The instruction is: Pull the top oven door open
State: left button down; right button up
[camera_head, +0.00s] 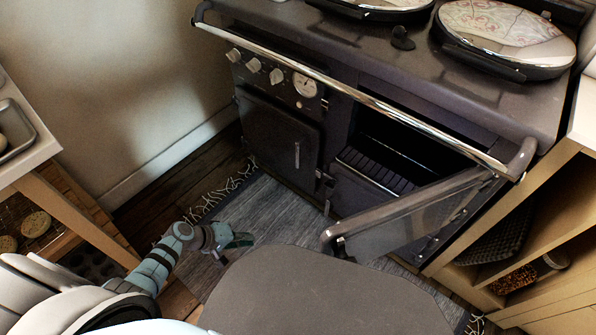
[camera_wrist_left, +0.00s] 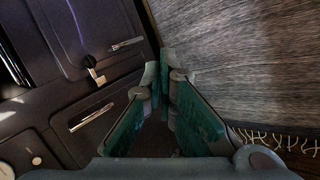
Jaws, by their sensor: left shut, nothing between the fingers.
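The top oven door (camera_head: 415,215) on the right of the dark range cooker stands swung open, sticking out toward me. Behind it the oven cavity (camera_head: 400,150) shows with a ribbed rack. My left gripper (camera_head: 240,240) is low over the rug, left of the open door and apart from it. In the left wrist view its green-padded fingers (camera_wrist_left: 164,68) come together at the tips with nothing between them. That view also shows closed cooker doors with a metal handle (camera_wrist_left: 92,117), beside the fingers and not touched. My right gripper is not in view.
A chrome rail (camera_head: 340,88) runs along the cooker front above the doors. A closed door (camera_head: 275,140) is at the cooker's left. A grey rug (camera_head: 265,215) lies before it. Wooden shelves (camera_head: 540,230) stand at right, and a counter (camera_head: 25,150) at left.

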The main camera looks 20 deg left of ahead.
pick_arm(q)
jog(key=w+d+r+t+h+b, duration=0.1)
jog(key=w+r+h, duration=0.25)
jog(key=r, duration=0.45)
jog(key=w+d+r+m+t+h+b, duration=0.15)
jog(key=w+r, duration=0.25)
jog(key=r, duration=0.5)
jog(key=w+r+t+h, duration=0.2)
jog(key=w+r+h, duration=0.15)
jog(key=r, duration=0.45)
jog(key=w+d+p, duration=0.1)
jog(key=d, duration=0.8)
jog(key=shift+w+d, duration=0.25)
jog(key=shift+w, duration=0.05)
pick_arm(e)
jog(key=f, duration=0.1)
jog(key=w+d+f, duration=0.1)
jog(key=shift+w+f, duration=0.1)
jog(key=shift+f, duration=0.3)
pick_arm(q)
jog(key=shift+f, duration=0.1)
